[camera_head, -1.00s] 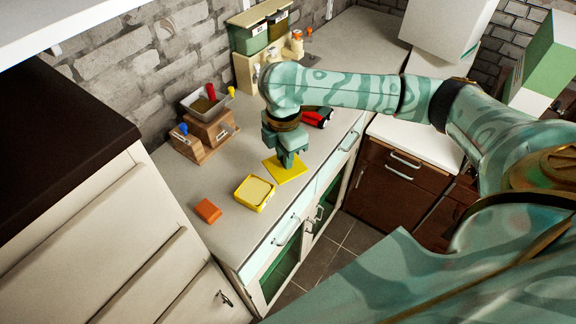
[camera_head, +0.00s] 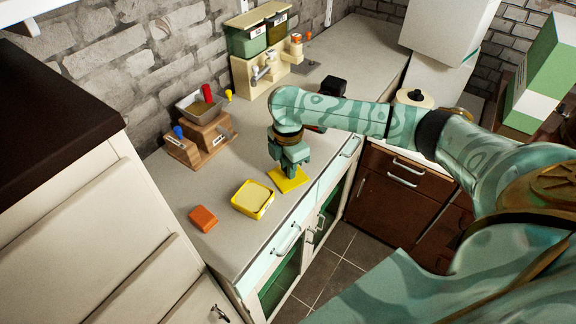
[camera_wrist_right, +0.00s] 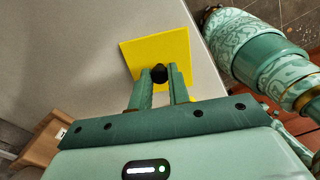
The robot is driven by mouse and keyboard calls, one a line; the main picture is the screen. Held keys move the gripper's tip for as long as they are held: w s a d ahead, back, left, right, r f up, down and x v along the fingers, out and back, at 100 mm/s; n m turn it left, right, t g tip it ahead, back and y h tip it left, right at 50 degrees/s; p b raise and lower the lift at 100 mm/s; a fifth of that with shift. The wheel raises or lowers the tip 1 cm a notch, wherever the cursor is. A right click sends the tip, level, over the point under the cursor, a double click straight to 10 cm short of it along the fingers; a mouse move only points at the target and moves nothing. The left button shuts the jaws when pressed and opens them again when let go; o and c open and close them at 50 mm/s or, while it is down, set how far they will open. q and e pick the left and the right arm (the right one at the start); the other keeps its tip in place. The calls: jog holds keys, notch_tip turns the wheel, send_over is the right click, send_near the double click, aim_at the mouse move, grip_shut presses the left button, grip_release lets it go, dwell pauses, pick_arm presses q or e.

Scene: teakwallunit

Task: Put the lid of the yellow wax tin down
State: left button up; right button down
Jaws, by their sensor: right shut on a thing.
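The yellow wax tin (camera_head: 253,199) stands open on the grey counter, with pale yellow wax inside. Its flat yellow lid (camera_head: 290,180) is to the right of the tin, at or just above the counter near the front edge; I cannot tell whether it touches. My right gripper (camera_head: 289,170) points down over the lid. In the right wrist view the gripper (camera_wrist_right: 160,76) is shut on the dark knob (camera_wrist_right: 159,73) in the middle of the lid (camera_wrist_right: 155,52). My left gripper is not in view.
An orange block (camera_head: 203,219) lies left of the tin. A cream rack with green bins (camera_head: 245,38) is at the back. The counter's front edge is close to the lid.

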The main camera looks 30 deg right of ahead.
jog(key=c, duration=1.3)
grip_release()
jog(key=shift+f, duration=0.1)
notch_tip(320, 180, up, 12)
jog(key=p, duration=0.4)
